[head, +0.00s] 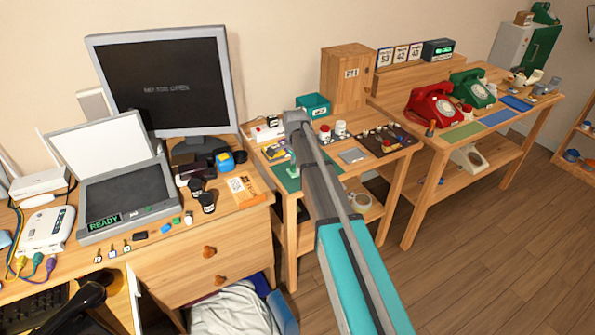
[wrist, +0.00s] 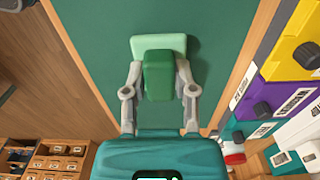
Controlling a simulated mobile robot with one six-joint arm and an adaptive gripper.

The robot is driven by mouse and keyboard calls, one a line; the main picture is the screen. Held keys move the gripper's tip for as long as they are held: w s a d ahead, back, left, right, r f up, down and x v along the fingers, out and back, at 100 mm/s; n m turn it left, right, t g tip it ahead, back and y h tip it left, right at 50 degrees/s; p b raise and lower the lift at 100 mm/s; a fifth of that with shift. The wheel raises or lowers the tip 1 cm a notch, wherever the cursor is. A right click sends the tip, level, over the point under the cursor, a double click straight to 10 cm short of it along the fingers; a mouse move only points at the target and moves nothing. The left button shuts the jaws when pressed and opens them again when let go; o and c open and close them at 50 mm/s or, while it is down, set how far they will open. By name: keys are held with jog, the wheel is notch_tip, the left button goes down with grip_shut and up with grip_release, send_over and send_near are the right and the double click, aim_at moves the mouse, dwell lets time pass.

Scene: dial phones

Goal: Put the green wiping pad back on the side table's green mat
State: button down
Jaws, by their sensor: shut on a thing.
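The green wiping pad (wrist: 158,44) has a pale green base and a darker green block-shaped grip (wrist: 159,75). My gripper (wrist: 158,72) is shut on the grip, one finger on each side. The pad is over the dark green mat (wrist: 100,30), with a thin shadow beside it; I cannot tell whether it touches. In the head view, the mat (head: 284,184) lies at the left front of the middle wooden table. A small pale green part of the pad (head: 292,171) shows there beside my arm, which hides much of the area.
A teal box (head: 313,105) and a wooden cabinet (head: 346,78) stand at the table's back. A grey plate (head: 353,155) and a dark tray (head: 387,139) lie to the right. Purple and yellow boxes (wrist: 292,50) border the mat in the wrist view.

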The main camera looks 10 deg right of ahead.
jog(key=shift+f, duration=0.15)
jog(key=shift+f, duration=0.1)
jog(key=shift+c, duration=2.1)
grip_release()
notch_tip(320, 180, up, 12)
jog(key=p, duration=1.2)
